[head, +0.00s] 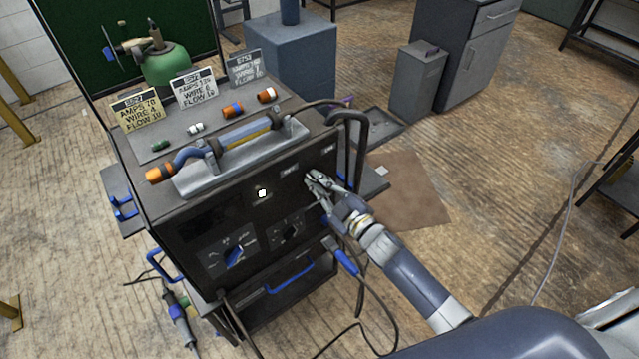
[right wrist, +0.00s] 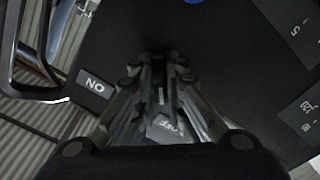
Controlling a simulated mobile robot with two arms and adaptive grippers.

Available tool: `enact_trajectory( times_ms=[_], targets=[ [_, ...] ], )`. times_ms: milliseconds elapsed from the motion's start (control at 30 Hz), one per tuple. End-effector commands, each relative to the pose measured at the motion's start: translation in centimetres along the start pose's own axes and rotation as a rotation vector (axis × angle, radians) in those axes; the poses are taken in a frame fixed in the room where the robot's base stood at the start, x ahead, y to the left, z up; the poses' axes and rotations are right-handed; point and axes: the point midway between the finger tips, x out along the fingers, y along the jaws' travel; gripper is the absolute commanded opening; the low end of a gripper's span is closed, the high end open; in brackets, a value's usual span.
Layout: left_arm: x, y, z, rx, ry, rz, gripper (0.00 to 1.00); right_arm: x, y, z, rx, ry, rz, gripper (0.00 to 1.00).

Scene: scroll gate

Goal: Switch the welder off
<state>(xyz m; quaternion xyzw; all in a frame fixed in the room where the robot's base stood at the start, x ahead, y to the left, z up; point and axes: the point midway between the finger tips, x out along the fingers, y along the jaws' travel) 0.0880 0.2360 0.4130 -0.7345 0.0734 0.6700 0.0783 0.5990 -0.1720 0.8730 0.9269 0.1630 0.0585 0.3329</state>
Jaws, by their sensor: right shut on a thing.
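The welder (head: 185,218) is a black box with knobs on its front panel and a small white square light (head: 262,193). My right gripper (head: 312,180) is at the upper right of the panel. In the right wrist view its fingers (right wrist: 157,68) are closed together between the ON label (right wrist: 93,85) and the OFF label (right wrist: 166,126). It is shut on what seems to be the power switch, which the fingers hide. I cannot tell which way the switch points. My left gripper is not in view.
Several small nozzles and three setting cards (head: 197,88) are on the welder's top, behind the torch (head: 235,135). A blue-handled clamp (head: 345,262) and cables hang below. The floor at right is largely clear.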

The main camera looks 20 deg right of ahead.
Motion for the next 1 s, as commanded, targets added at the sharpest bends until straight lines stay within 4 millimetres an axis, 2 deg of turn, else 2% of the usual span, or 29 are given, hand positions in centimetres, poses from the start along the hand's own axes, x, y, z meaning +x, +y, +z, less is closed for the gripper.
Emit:
enact_trajectory(
  times_ms=[533,567,633,1000],
  targets=[
    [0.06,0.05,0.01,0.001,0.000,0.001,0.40,-0.02,-0.02,0.04,-0.027,-0.001,-0.001,0.00],
    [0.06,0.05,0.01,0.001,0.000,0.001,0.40,-0.02,-0.02,0.04,-0.027,-0.001,-0.001,0.16],
    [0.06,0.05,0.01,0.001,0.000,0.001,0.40,-0.02,-0.02,0.04,-0.027,-0.001,-0.001,0.31],
    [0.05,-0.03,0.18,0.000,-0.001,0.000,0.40,-0.15,-0.02,0.03,-0.024,-0.001,-0.001,0.31]
  ],
)
